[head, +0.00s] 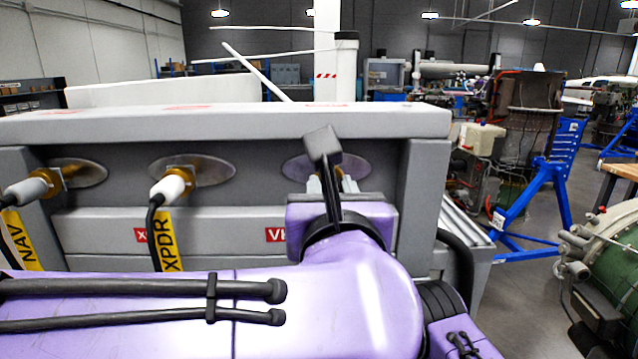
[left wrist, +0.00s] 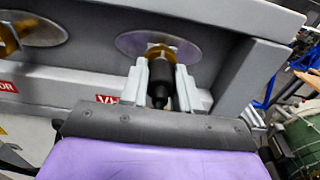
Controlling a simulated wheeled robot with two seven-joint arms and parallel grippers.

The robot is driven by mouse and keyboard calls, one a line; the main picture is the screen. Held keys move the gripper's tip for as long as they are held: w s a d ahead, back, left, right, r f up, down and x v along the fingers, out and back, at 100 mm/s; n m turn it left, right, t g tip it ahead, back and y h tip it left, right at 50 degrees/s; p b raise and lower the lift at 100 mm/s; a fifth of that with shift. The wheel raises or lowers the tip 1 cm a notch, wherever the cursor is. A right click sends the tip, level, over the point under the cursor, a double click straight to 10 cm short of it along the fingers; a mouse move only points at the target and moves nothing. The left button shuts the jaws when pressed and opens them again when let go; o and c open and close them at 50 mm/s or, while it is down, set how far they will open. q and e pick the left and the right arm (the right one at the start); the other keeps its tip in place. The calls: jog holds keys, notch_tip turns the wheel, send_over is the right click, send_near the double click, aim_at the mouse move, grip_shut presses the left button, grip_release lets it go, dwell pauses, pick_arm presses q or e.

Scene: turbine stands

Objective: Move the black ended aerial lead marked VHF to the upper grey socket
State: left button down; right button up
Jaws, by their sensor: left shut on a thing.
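The black lead end (left wrist: 160,88) sits at the brass socket (left wrist: 172,52) on an oval metal plate, in line with it; I cannot tell whether it is fully seated. My left gripper (left wrist: 161,90) is shut on this black end, with one pale finger on each side. In the head view my left gripper (head: 322,187) is at the rightmost plate (head: 297,168), and my purple arm hides most of the lead. A red label (head: 277,235) below starts with "VH"; the rest is covered. I cannot make out an upper grey socket. My right gripper is not in view.
Two white-ended leads sit in sockets to the left, tagged XPDR (head: 168,240) and NAV (head: 20,240). The grey panel's top ledge (head: 230,120) overhangs the sockets, and a side wall (head: 425,190) stands right of the gripper. Blue stands (head: 560,175) are farther right.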

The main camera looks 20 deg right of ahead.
pick_arm(q)
jog(key=shift+s+f, duration=0.1)
jog(key=shift+s, duration=0.1)
jog(key=shift+s+a, duration=0.1)
jog(key=shift+s, duration=0.45)
jog(key=shift+b, duration=0.3)
jog(key=shift+s, duration=0.15)
jog(key=shift+b+v, duration=0.4)
jog(key=shift+v, duration=0.7)
